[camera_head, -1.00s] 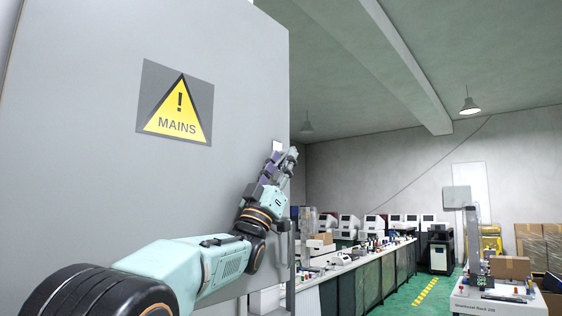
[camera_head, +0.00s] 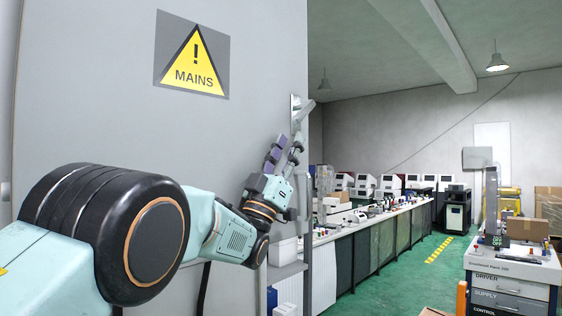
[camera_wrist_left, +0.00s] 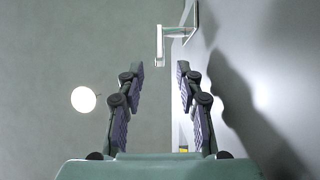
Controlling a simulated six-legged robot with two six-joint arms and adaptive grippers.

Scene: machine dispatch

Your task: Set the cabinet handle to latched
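The grey cabinet (camera_head: 90,110) with a yellow MAINS sign fills the left of the head view. Its handle (camera_head: 306,109) sits on a small pale plate near the door's right edge, its lever sticking out to the right. In the left wrist view the pale handle (camera_wrist_left: 162,45) hangs just beyond the fingertips, with the cabinet face on the right. My left gripper (camera_head: 289,143) is just below the handle in the head view. Its fingers are apart in the left wrist view (camera_wrist_left: 160,70), with nothing between them. No contact with the handle shows. My right gripper is out of view.
A long bench (camera_head: 370,220) with several machines and small items runs back beyond the cabinet. A labelled drawer cart (camera_head: 510,275) stands at the right. Green floor (camera_head: 400,290) is clear between them.

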